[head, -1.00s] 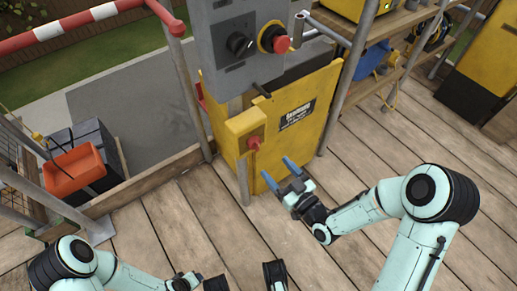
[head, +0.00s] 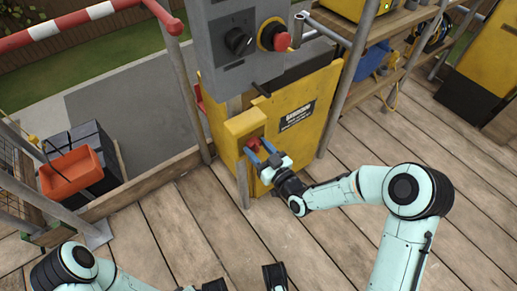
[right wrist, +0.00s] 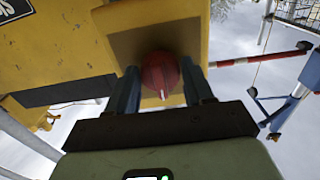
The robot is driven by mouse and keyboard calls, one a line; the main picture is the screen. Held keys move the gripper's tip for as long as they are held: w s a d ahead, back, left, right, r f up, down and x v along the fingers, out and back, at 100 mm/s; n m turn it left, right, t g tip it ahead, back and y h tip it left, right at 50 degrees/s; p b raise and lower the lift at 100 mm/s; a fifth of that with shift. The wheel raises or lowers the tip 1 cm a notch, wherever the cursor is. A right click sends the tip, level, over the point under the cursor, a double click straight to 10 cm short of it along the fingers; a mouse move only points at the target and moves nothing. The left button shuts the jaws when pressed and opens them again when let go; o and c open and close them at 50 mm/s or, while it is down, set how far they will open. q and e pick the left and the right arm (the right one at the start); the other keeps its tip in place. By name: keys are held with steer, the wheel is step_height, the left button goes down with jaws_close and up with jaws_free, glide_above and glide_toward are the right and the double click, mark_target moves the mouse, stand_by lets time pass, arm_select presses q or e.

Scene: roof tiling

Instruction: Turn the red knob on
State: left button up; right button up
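The red knob (head: 253,144) sits on the front of a small yellow box (head: 243,124) on the yellow panel. In the right wrist view the round red knob (right wrist: 160,75) has a pale mark on its lower front. My right gripper (head: 260,152) is open at the knob, its two blue fingers pointing toward the box. In the right wrist view the fingers stand on either side of the knob, with gaps still showing; I cannot tell if either touches it.
Above is a grey control box (head: 233,60) with a black rotary switch (head: 239,41) and a red mushroom button (head: 274,38) on a yellow collar. Metal posts flank the panel. An orange bin (head: 70,172) stands left. The plank floor (head: 350,240) is largely clear.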

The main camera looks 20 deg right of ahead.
steer(key=c, duration=0.5)
